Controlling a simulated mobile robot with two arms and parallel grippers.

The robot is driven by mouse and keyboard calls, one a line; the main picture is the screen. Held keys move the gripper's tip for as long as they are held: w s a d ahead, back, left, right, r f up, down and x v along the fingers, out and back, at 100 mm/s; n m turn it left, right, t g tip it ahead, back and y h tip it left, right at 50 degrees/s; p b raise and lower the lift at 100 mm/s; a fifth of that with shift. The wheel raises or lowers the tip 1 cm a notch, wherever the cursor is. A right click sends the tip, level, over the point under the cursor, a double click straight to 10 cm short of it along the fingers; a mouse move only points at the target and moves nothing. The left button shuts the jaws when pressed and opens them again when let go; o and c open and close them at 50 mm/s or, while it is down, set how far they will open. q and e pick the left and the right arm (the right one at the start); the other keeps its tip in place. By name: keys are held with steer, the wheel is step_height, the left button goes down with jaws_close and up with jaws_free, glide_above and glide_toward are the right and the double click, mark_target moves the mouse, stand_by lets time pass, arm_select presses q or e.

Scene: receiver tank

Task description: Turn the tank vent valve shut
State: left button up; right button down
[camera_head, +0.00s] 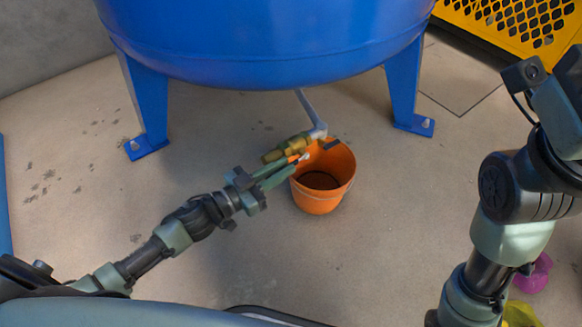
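The brass vent valve (287,148) sits on the grey drain pipe (312,113) under the blue tank (270,45), above the orange bucket (322,197). A short dark piece (332,144) shows at the right end of the valve, over the bucket rim. My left gripper (300,162) reaches in from the lower left, its fingertips just below the valve and in front of the bucket's left rim. The two fingers lie close together in this view. I cannot tell whether they touch the valve or hold anything. My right arm is at the right edge; its gripper is out of view.
Two blue tank legs (149,105) and (404,85) stand left and right of the valve. A yellow perforated panel (515,22) is at the top right. Purple (535,275) and yellow (520,315) items lie at the lower right. Floor around the bucket is clear.

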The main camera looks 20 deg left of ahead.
arm_select(q)
steer(key=shift+b+x, duration=0.3)
steer(key=shift+x, duration=1)
jaws_close()
steer(key=shift+a+r, duration=0.1)
stand_by(0.4)
